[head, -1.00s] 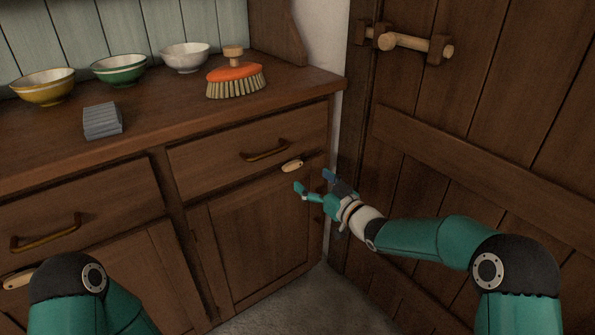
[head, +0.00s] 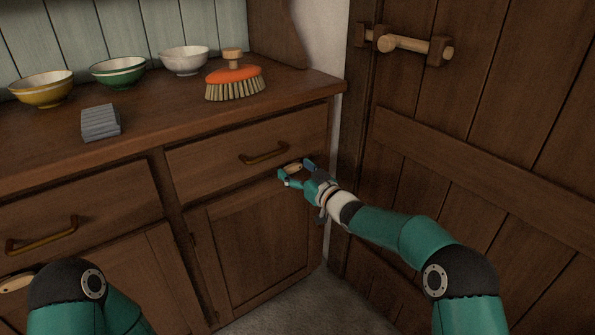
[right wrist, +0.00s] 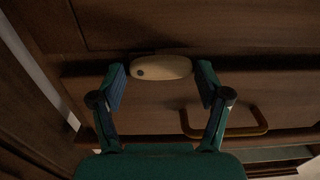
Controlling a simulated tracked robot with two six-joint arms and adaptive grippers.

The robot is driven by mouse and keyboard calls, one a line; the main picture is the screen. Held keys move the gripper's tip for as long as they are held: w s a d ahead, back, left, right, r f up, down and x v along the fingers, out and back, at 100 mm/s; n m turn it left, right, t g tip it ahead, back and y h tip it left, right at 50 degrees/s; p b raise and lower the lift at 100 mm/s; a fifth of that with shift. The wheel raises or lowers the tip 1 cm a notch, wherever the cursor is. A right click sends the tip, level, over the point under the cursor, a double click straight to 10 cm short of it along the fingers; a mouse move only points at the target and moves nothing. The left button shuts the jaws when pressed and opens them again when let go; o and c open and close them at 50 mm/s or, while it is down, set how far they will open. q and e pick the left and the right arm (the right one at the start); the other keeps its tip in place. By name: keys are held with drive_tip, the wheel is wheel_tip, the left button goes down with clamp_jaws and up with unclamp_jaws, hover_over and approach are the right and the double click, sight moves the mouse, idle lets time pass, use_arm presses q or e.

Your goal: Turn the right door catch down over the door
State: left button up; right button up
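The right door catch (head: 293,168) is a small pale wooden bar on the rail between the right drawer and the right cupboard door (head: 254,238). It lies roughly level, along the rail. In the right wrist view the catch (right wrist: 165,67) has a dark pivot dot near its left end. My right gripper (head: 294,172) is open at the catch, and its fingers (right wrist: 161,80) stand at either end of it. I cannot tell whether they touch it. My left gripper is out of view; only part of that arm shows at the lower left.
Above the catch is the right drawer's handle (head: 264,153). Another pale catch (head: 16,283) is at the lower left. The counter holds bowls, a grey block (head: 100,122) and an orange brush (head: 234,82). A plank door with a wooden latch (head: 410,44) stands at right.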

drive_tip(key=c, duration=0.8)
drive_tip(key=shift+d, duration=0.1)
drive_tip(key=shift+c, duration=0.2)
drive_tip(key=n+b, duration=0.2)
drive_tip(key=f+n+b, duration=0.1)
drive_tip(key=n, duration=0.1)
drive_tip(key=shift+b, duration=0.4)
drive_tip(key=n+b, duration=0.1)
drive_tip(key=n, duration=0.2)
drive_tip(key=f+n+b, duration=0.1)
drive_tip(key=n+b, duration=0.1)
drive_tip(key=shift+w+d+n+b, duration=0.1)
drive_tip(key=shift+n+b, duration=0.2)
drive_tip(key=shift+n, duration=0.1)
drive_tip(key=n, duration=0.1)
drive_tip(key=n+b, duration=0.1)
drive_tip(key=n, duration=0.1)
drive_tip(key=n+b, duration=0.1)
drive_tip(key=shift+w+d+f, duration=0.15)
drive_tip(key=shift+d+f, duration=0.05)
drive_tip(key=shift+f, duration=0.05)
drive_tip(key=shift+w+d+f+n+b, duration=0.1)
drive_tip(key=shift+n+b, duration=0.2)
drive_tip(key=shift+n, duration=0.75)
drive_tip(key=shift+w+d+f+n+b, duration=0.1)
drive_tip(key=shift+n+b, duration=0.15)
drive_tip(key=shift+n, duration=0.8)
